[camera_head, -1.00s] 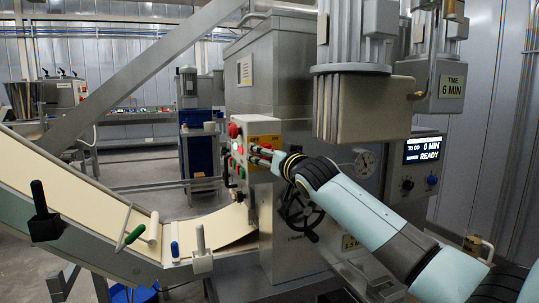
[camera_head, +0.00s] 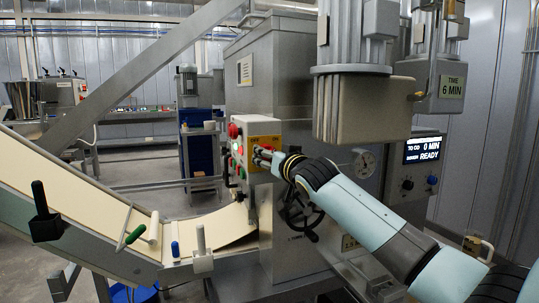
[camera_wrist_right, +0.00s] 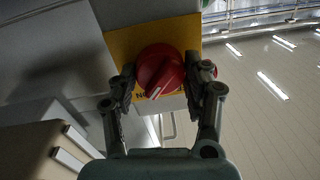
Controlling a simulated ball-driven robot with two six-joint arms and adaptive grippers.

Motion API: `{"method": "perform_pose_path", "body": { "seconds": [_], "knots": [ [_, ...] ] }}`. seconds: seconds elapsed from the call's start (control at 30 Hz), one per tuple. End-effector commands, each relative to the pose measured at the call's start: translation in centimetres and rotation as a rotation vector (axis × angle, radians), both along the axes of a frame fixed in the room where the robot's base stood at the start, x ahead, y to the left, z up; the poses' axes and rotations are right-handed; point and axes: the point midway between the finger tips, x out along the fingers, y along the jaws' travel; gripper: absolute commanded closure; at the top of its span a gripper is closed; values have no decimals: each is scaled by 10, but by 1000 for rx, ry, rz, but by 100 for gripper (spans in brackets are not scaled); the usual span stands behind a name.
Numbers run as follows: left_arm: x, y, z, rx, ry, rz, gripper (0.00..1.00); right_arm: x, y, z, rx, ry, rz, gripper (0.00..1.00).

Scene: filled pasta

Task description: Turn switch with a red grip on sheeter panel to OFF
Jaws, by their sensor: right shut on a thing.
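The switch's red grip (camera_wrist_right: 160,68) is a round red knob with a raised bar and a white mark. It sits on a yellow plate (camera_wrist_right: 122,42) in the right wrist view. The white mark points down and slightly left, close to upside-down lettering that looks like ON. My right gripper (camera_wrist_right: 163,88) has one finger on each side of the knob and is shut on it. My left gripper is out of view.
A red button (camera_head: 233,131) is on the panel's left face. A black handwheel (camera_head: 301,214) is below my right forearm. The sloped conveyor (camera_head: 85,185) runs at left.

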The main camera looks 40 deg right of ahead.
Motion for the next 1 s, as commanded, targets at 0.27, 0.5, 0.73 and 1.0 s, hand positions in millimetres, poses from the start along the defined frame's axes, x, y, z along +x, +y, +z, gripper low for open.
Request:
{"method": "perform_pose_path", "body": {
  "seconds": [0.27, 0.5, 0.73, 1.0],
  "knots": [
    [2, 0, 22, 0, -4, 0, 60, 0, 1, 5, -181, 43, -1, 83],
    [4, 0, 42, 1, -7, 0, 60, 0, 1, 5, -401, 95, -1, 83],
    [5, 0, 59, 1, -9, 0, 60, 1, 2, 5, -615, 146, 0, 83],
    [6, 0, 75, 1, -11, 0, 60, 1, 2, 5, -865, 206, 1, 83]
  ]
}}
